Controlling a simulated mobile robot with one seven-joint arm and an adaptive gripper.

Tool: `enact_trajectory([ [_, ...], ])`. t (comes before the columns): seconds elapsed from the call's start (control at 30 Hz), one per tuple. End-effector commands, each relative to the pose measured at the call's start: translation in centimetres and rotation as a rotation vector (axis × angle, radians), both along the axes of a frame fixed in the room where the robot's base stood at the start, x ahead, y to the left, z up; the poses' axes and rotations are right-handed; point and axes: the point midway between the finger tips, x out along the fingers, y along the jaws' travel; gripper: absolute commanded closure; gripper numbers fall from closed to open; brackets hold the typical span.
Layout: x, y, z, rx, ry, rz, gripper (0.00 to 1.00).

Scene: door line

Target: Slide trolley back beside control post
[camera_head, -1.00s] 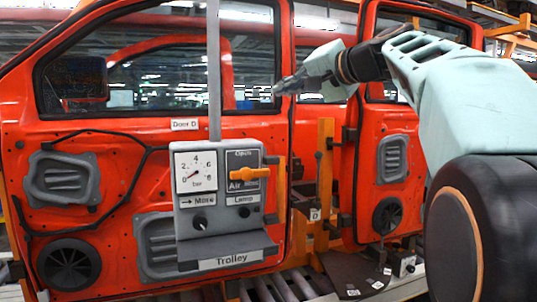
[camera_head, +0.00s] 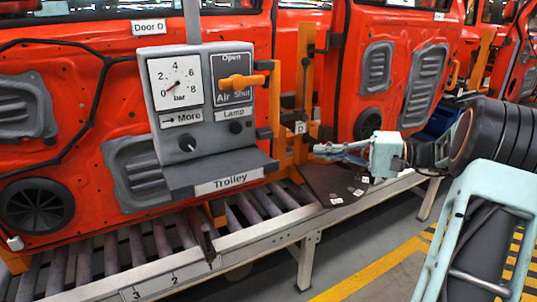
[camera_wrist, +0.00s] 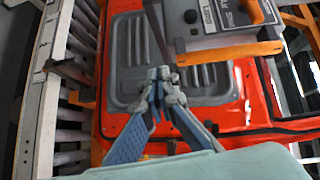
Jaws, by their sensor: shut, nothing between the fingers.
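A grey control box (camera_head: 205,105) hangs on a grey pole in front of the orange door marked Door D. In the wrist view the closed fingers (camera_wrist: 160,75) lie in front of the door's grey panel (camera_wrist: 205,85), below the box's edge.
A roller conveyor (camera_head: 150,250) with a pale rail runs under the doors. An orange upright (camera_head: 303,90) stands behind my gripper, and a dark plate with white tags (camera_head: 335,185) lies below it. The floor with yellow lines (camera_head: 370,270) is clear at front right.

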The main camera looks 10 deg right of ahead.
Motion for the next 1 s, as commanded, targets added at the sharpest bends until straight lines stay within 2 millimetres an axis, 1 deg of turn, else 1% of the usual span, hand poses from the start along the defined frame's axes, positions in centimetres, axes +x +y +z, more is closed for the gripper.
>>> enact_trajectory([
  [0.03,0.0,-0.8,-0.9,0.044,0.012,-0.008,1.00],
  [0.1,-0.1,-1.4,-1.3,0.084,0.024,-0.014,1.00],
  [0.2,-0.1,-1.7,-1.5,0.112,0.029,-0.018,1.00],
  [0.27,0.1,-1.4,-1.5,0.116,0.031,-0.018,1.00],
  [0.37,0.6,-0.3,-1.4,0.116,0.032,-0.016,1.00],
  [0.47,1.4,1.3,-1.4,0.115,0.031,-0.015,1.00],
  [0.6,2.8,4.1,-1.3,0.114,0.032,-0.014,1.00],
  [0.77,4.3,7.2,-1.3,0.112,0.032,-0.015,1.00],
  [0.9,3.8,9.0,-1.4,0.112,0.033,-0.018,1.00],
  [1.0,3.5,10.0,-1.4,0.112,0.032,-0.018,1.00],
])
